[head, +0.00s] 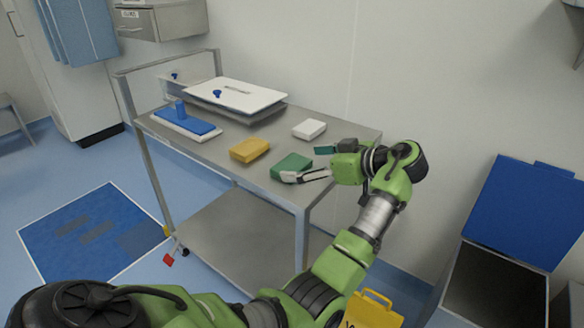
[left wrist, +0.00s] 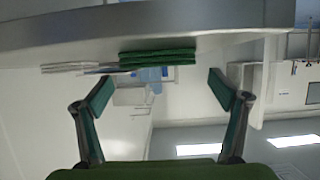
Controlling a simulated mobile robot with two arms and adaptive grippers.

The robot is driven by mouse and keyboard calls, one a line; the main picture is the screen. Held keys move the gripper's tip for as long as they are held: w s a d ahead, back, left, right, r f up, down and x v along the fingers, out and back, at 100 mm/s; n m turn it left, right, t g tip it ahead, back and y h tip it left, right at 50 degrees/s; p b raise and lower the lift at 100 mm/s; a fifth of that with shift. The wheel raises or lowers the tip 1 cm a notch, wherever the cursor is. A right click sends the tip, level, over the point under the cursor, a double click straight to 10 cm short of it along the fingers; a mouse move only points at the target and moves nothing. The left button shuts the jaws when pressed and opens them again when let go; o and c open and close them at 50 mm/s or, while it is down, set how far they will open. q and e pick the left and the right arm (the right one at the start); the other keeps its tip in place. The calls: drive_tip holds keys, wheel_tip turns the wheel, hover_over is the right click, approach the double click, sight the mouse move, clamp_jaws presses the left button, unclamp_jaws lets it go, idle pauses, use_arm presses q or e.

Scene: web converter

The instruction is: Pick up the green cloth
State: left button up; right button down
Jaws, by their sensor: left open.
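The green cloth (head: 292,166) is a folded pad lying flat on the metal cart top near its front right edge. My left gripper (head: 306,163) is just right of it, its fingers pointing left, one near the cloth's front corner and one behind. In the left wrist view, the picture is turned over and the green cloth (left wrist: 157,57) shows beyond the open, empty fingers (left wrist: 161,92), roughly centred between them. The gripper appears apart from the cloth. My right gripper is not in view.
A yellow cloth (head: 250,149) and a white cloth (head: 310,129) lie nearby on the cart top (head: 225,132). A blue-padded tool (head: 190,125) and a lidded white tray (head: 235,95) stand further left. A bin with a raised blue lid (head: 525,205) is at right.

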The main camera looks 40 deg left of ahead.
sight(292, 164)
use_arm(q)
drive_tip(key=x, duration=0.4)
drive_tip(key=shift+f, duration=0.3)
drive_tip(key=shift+w+a, duration=0.1)
drive_tip(key=shift+a, duration=0.05)
drive_tip(key=c, duration=1.1)
drive_tip(key=shift+o, duration=0.2)
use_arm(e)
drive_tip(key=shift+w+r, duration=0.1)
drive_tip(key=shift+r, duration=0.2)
